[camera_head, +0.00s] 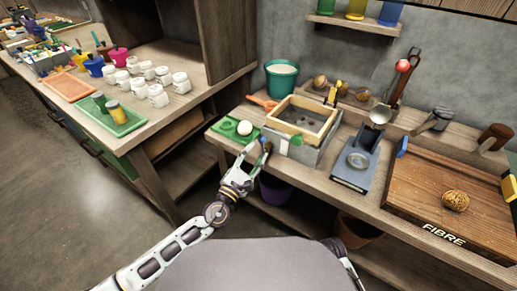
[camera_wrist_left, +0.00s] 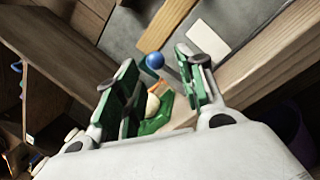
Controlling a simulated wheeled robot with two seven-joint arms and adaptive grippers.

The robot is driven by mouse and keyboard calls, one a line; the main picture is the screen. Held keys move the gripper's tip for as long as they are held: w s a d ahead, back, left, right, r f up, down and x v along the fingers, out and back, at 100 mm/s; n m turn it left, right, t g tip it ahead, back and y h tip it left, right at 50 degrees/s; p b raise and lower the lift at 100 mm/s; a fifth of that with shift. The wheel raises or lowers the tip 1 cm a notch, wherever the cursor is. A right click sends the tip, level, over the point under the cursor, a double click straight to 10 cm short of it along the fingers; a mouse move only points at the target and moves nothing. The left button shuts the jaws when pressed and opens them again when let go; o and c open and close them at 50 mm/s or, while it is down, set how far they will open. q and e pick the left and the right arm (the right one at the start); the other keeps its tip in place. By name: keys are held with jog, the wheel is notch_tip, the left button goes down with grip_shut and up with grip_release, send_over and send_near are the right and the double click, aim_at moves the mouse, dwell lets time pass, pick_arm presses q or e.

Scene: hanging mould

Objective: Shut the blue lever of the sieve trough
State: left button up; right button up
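The sieve trough (camera_head: 325,150) is a grey box at the left part of the bench, with a wooden-framed sieve (camera_head: 302,118) on it. Its blue lever knob (camera_head: 263,141) shows at the trough's left front corner; the same blue knob (camera_wrist_left: 155,61) shows in the left wrist view, on a grey stem by the trough wall. My left gripper (camera_head: 258,154) is at that corner, close to the knob. In the wrist view its green-padded fingers (camera_wrist_left: 158,82) are spread, and the knob appears in the gap, just past the tips. I cannot tell contact. My right gripper is not visible.
A green tray (camera_head: 228,130) with a white ball (camera_head: 245,128) lies just left of the trough. A teal bucket (camera_head: 282,80) stands behind. A blue stand with a scale-like dial (camera_head: 352,175) and a board marked FIBRE (camera_head: 420,200) are to the right.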

pick_arm(q)
jog(key=shift+v, duration=2.6)
jog(key=shift+a, duration=0.1)
